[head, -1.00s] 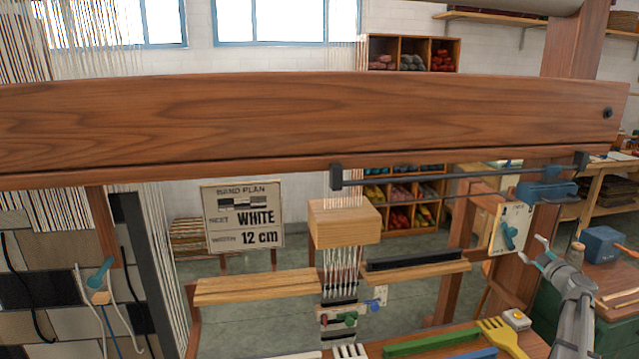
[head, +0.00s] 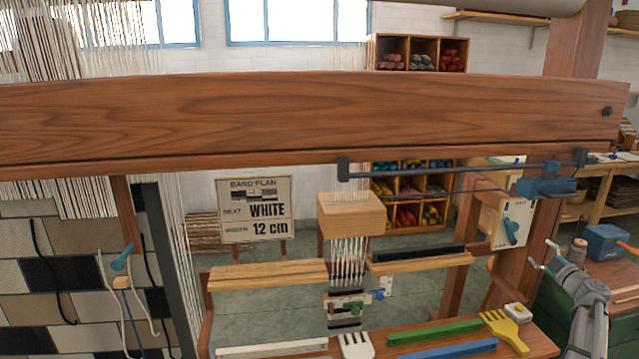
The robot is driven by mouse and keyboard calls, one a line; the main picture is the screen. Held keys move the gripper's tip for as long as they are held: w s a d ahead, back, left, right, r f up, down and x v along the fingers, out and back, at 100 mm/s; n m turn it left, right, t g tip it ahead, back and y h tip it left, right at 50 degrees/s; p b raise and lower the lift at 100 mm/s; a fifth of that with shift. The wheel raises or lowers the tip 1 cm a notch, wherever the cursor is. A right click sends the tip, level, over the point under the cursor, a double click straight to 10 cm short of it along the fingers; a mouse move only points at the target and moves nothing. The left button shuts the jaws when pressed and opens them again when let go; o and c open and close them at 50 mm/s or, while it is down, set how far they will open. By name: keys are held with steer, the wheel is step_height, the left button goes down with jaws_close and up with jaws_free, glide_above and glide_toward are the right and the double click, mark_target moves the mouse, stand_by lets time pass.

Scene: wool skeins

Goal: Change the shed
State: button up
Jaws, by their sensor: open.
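In the head view a wooden loom stands before me, with a thick top beam (head: 300,120). White warp threads (head: 347,262) run down from a wooden block (head: 351,214) to a small clamp with green and blue knobs (head: 352,308). A dark rod (head: 460,172) runs under the beam to a blue fitting (head: 546,187) on the right. A pale plate with a teal lever (head: 511,230) is on the right post. My gripper (head: 542,256) is open and empty at the lower right, below and right of that lever and apart from it.
A wooden shelf (head: 522,347) at the front holds a green bar (head: 434,333), a blue bar (head: 447,349), a yellow comb (head: 503,328) and a white comb (head: 357,346). A sign (head: 254,208) reads "BAND PLAN", "WHITE", "12 cm". A blue box (head: 604,242) stands right of my gripper.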

steer(key=s+a+f+m+g+y+p, duration=0.1)
steer(key=a+f+g+y, duration=0.15)
steer(key=a, duration=0.85)
steer(key=s+a+f+m+g+y+p, duration=0.1)
steer(key=a+f+g, duration=0.25)
steer(key=a, duration=0.85)
steer(key=a+f+g+y+p, duration=0.15)
steer(key=a+g, duration=0.25)
steer(key=a, duration=0.7)
steer(key=s+a+f+m+g+h+p, duration=0.1)
steer(key=s+a+m+g+h, duration=0.1)
steer(key=s+a, duration=0.4)
steer(key=s+a+f+m+g+h+p, duration=0.1)
steer(key=s+a+m+g, duration=0.3)
steer(key=s, duration=0.4)
steer(key=s+a+f+m+g+h+p, duration=0.1)
steer(key=s+a+f+m+g+h, duration=0.1)
steer(key=s+a, duration=0.5)
steer(key=shift+s+a+f+m+g+h, duration=0.3)
steer(key=shift+s+f+m+g+h, duration=0.1)
steer(key=shift+f+m+h, duration=0.5)
